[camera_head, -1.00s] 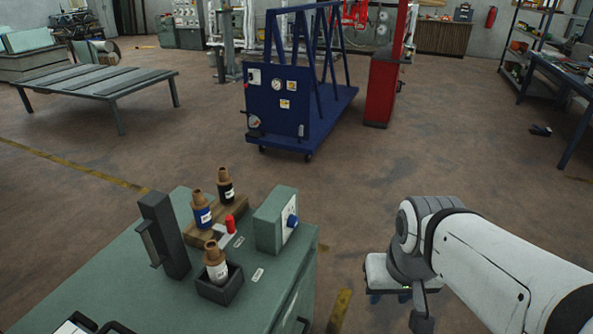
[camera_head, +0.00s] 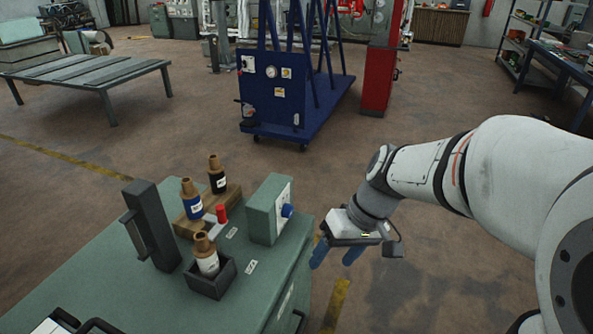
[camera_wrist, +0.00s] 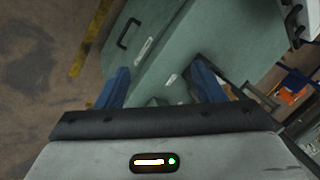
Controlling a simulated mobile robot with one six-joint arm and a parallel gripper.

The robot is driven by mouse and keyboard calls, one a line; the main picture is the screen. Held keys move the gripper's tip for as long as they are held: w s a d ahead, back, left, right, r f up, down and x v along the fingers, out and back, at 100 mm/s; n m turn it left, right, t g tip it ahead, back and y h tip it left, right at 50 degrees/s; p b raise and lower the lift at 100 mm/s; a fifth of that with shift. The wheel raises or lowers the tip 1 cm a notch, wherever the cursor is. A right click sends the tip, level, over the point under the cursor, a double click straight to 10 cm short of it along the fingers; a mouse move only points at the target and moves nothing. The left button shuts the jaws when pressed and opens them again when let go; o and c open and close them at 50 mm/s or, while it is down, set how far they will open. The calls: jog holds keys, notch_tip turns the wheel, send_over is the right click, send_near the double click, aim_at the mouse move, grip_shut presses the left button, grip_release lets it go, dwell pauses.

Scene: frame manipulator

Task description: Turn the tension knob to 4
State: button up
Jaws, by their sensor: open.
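The blue knob (camera_head: 287,210) is on the right-hand face of a small green box (camera_head: 262,208), which stands on a green cabinet top. Its setting is too small to read. My gripper (camera_head: 336,256) is open and empty, with its two blue fingers to the right of and below the knob in the head view, apart from it. In the wrist view the fingers (camera_wrist: 160,82) are spread in front of the green cabinet (camera_wrist: 160,50); I cannot make out the knob there.
A red-topped lever (camera_head: 221,214), several brown-capped bottles (camera_head: 192,200) and a dark upright handle block (camera_head: 152,225) stand left of the box. A black cabinet handle (camera_wrist: 129,33) shows in the wrist view. The floor (camera_head: 400,285) right of the cabinet is clear.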

jog(key=w+a+f+n+y+b, duration=0.35)
jog(key=w+f+y, duration=0.2)
jog(key=w, duration=0.45)
jog(key=n+t+y+b, duration=0.4)
jog(key=t+y+b, duration=0.1)
jog(key=t+y, duration=0.2)
send_near(291, 212)
jog(key=w+a, duration=0.1)
jog(key=x, duration=0.7)
jog(key=shift+a+f+p, duration=0.15)
jog(key=shift+a+p, duration=0.15)
jog(key=shift+a, duration=0.1)
